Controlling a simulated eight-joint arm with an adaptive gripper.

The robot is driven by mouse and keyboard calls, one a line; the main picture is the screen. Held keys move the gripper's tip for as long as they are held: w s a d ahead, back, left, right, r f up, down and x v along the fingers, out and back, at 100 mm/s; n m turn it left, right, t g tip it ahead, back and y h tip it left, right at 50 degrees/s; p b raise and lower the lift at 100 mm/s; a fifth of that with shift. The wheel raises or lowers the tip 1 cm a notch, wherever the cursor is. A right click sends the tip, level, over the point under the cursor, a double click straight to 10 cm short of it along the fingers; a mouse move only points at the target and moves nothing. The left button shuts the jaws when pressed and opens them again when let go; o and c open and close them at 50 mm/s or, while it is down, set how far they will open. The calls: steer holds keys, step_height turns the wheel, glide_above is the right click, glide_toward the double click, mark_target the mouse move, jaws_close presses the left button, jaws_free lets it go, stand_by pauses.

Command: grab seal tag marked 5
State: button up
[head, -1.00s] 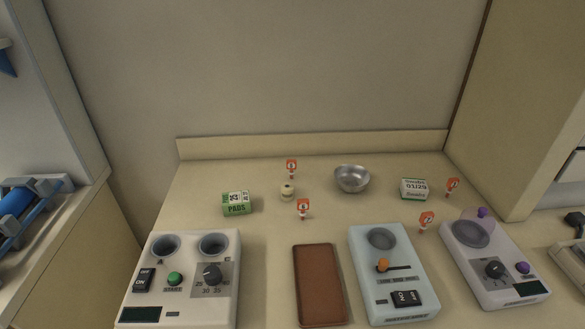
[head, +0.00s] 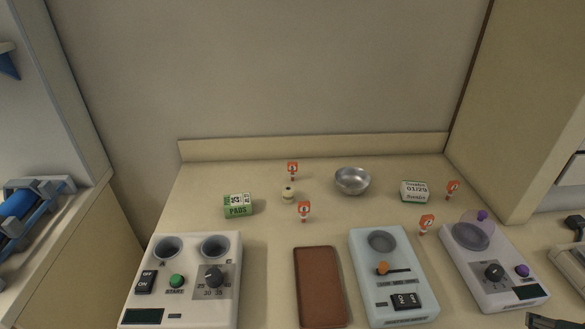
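Several small red-and-white seal tags stand upright on the counter. One tag (head: 292,169) is at the back, left of the steel bowl. A second tag (head: 304,210) is nearer, above the brown tray. A third tag (head: 427,223) stands between the two right-hand devices, tilted. A fourth tag (head: 452,188) is at the far right, beside the white box. Their numbers are too small to read surely, so I cannot tell which is 5. A dark end part of my gripper (head: 548,321) just enters at the bottom right corner, far from the tags; its opening is not visible.
A green pads box (head: 238,206), a small cream knob-like item (head: 288,194), a steel bowl (head: 352,181) and a white box (head: 414,191) stand among the tags. A brown tray (head: 319,286) lies in front, between control devices (head: 190,300) (head: 405,265) (head: 505,275).

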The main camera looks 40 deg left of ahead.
steer(key=w+a+r+n+t+y+p, duration=0.1)
steer(key=w+a+r+n+t+p, duration=0.2)
steer(key=w+a+n, duration=1.1)
steer(key=a+n, duration=0.1)
steer(key=a, duration=0.4)
steer(key=w+a+r+n+y+p, duration=0.1)
steer(key=w+a+n, duration=0.1)
steer(key=a, duration=0.4)
steer(key=w+a+r+n+p, duration=0.1)
steer(key=w+a+n, duration=0.1)
steer(key=a, duration=0.5)
steer(key=shift+n+y, duration=0.3)
steer(key=shift+n, duration=0.6)
steer(key=a+n+y+p, duration=0.1)
steer(key=a+n, duration=0.4)
steer(key=a, duration=0.6)
steer(key=n+y+p, duration=0.3)
steer(key=n+y, duration=0.2)
steer(key=n, duration=0.9)
glide_toward(292, 164)
steer(key=x, duration=0.3)
steer(key=shift+a, duration=0.15)
steer(key=shift+x, duration=1.3)
steer(key=shift+w, duration=0.15)
